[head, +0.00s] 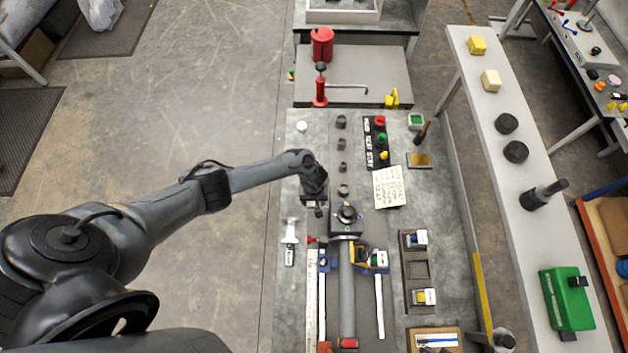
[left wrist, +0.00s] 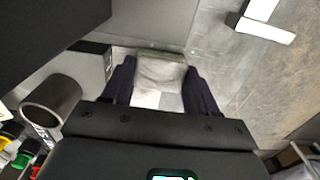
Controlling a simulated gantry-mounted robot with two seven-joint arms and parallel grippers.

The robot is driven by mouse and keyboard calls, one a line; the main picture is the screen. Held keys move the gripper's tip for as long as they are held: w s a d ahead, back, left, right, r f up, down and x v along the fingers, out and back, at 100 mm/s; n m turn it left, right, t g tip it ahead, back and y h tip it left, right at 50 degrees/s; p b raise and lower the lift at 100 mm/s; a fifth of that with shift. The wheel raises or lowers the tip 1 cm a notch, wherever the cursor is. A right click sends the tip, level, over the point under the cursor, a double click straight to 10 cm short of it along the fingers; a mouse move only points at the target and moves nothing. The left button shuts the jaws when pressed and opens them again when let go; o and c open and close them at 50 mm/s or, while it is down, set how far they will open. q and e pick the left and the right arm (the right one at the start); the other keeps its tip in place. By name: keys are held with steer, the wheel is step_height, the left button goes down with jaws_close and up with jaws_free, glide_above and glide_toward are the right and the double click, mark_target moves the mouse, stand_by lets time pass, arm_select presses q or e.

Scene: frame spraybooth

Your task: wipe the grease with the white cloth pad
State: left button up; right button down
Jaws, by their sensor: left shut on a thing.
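My left gripper (head: 317,208) is over the left side of the grey bench, just left of the round black fixture (head: 347,214). In the left wrist view its two dark fingers (left wrist: 160,92) are shut on the white cloth pad (left wrist: 160,74), one finger on each side. The pad is hidden by the gripper in the head view. I cannot tell whether the pad touches the surface below. I cannot make out the grease in either view. My right gripper is not in view.
Several short dark rings (head: 342,144) stand in a row beyond the gripper. A white T-shaped item (head: 290,232) lies at the bench's left edge. A button panel (head: 376,143) and a written note (head: 389,187) lie to the right. A grey pipe (head: 347,290) is nearer me.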

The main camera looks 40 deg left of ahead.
arm_select(q)
step_height(320, 180, up, 3)
steer(key=p, duration=0.3)
steer(key=shift+r, duration=2.05)
steer(key=shift+w, duration=0.1)
